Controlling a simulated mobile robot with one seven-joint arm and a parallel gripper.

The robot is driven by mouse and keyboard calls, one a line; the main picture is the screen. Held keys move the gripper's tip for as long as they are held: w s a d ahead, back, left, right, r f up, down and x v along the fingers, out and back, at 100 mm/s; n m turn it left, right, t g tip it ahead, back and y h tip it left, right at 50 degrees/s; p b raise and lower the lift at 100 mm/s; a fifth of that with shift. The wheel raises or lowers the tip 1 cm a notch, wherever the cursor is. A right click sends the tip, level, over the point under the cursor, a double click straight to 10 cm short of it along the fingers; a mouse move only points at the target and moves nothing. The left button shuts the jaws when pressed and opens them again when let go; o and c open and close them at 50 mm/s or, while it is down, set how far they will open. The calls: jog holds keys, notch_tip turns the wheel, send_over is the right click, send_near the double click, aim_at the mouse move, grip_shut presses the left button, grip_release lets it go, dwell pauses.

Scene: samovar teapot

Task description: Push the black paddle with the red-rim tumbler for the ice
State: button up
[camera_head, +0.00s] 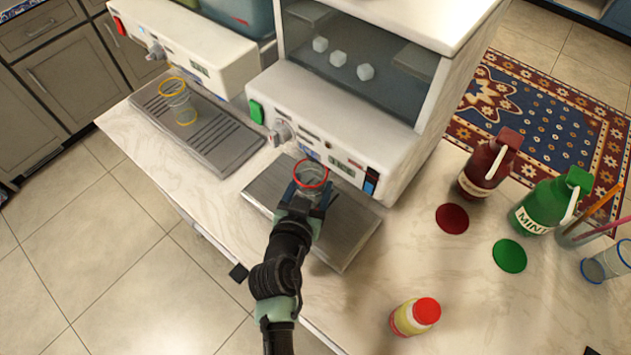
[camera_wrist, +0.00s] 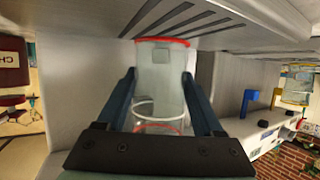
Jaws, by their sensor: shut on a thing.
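The clear tumbler with the red rim (camera_head: 312,173) is upright at the front of the right-hand white machine (camera_head: 335,130), above its drip tray (camera_head: 350,235). My gripper (camera_head: 308,196) is shut on the tumbler. In the wrist view, the tumbler (camera_wrist: 160,85) sits between the two fingers, with a red ring at each end of what shows. The black paddle is not clearly visible; a small grey square shows through the glass in the wrist view, and I cannot tell what it is. Ice cubes (camera_head: 338,58) show behind the machine's window.
A yellow-rim tumbler (camera_head: 180,108) stands on the left machine's tray (camera_head: 215,145). Red (camera_head: 488,163) and green (camera_head: 545,205) bottles stand at the right. A red-capped jar (camera_head: 414,318) is on the front counter. The counter between jar and tray is clear.

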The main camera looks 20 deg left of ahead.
jog(key=shift+s+a+b, duration=0.25)
jog(key=shift+s+b, duration=0.05)
jog(key=shift+s, duration=0.4)
jog(key=shift+s+a+b, duration=0.25)
jog(key=shift+s, duration=0.45)
jog(key=s+a+b, duration=0.1)
jog(key=s, duration=0.1)
jog(key=s+a+b, duration=0.1)
jog(key=s, duration=0.2)
jog(key=s+a+b, duration=0.1)
jog(key=s+b, duration=0.1)
jog(key=s, duration=0.1)
jog(key=shift+s+f, duration=0.15)
jog(key=shift+s, duration=0.1)
jog(key=shift+s+a, duration=0.2)
jog(key=shift+s, duration=0.25)
jog(key=shift+a, duration=0.15)
